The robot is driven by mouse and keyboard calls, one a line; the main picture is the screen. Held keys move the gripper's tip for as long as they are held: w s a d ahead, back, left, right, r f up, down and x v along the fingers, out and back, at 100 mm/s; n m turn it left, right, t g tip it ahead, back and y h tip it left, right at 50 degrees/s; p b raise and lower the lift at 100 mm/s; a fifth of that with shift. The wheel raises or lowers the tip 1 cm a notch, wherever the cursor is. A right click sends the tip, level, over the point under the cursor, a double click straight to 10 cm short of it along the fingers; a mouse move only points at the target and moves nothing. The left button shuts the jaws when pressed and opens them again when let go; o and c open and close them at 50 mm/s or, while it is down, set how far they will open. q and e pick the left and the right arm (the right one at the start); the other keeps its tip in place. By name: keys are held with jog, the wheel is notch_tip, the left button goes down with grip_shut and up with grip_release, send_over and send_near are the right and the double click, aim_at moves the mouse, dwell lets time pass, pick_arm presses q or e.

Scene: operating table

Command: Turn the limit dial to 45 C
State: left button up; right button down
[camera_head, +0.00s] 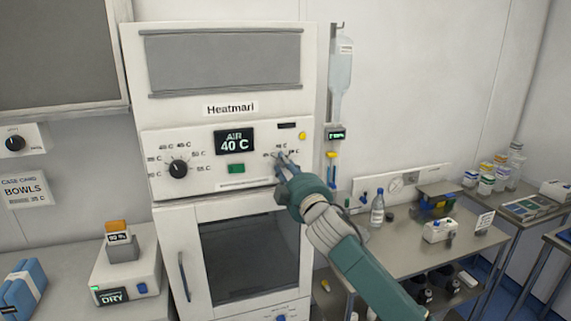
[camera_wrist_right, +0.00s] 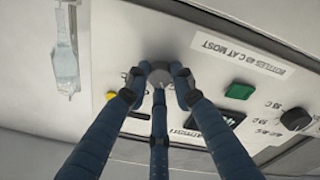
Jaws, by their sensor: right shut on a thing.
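The warming cabinet (camera_head: 222,198) has a control panel with a display (camera_head: 234,141) reading "AIR 40 C". My right gripper (camera_head: 283,160) is at the right part of the panel, with its fingers shut around a small dial. In the right wrist view this grey dial (camera_wrist_right: 159,77) sits between the three fingertips. The fingers cover most of it, so its pointer setting cannot be read; small scale marks show beside it in the head view. A black dial (camera_head: 178,169) with temperature marks sits at the panel's left. My left gripper is not in view.
A green button (camera_head: 237,169) and a yellow button (camera_head: 302,135) are on the panel near my right gripper. A fluid bag (camera_head: 340,68) hangs to the right. A steel table (camera_head: 410,262) with bottles stands at the right. The wrist view shows a label (camera_wrist_right: 238,53) reading "BOTTLES 40 C AT MOST".

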jog(key=n+p, duration=0.2)
jog(key=n, duration=0.3)
jog(key=shift+f+y, duration=0.1)
jog(key=shift+y, duration=0.2)
jog(key=shift+n, duration=0.4)
jog(key=c, duration=1.5)
grip_release()
jog(key=shift+o, duration=0.2)
jog(key=shift+d, duration=0.1)
jog(key=r+v, duration=0.1)
jog(key=v, duration=1.1)
jog(key=shift+f, duration=0.3)
jog(key=shift+w, duration=0.1)
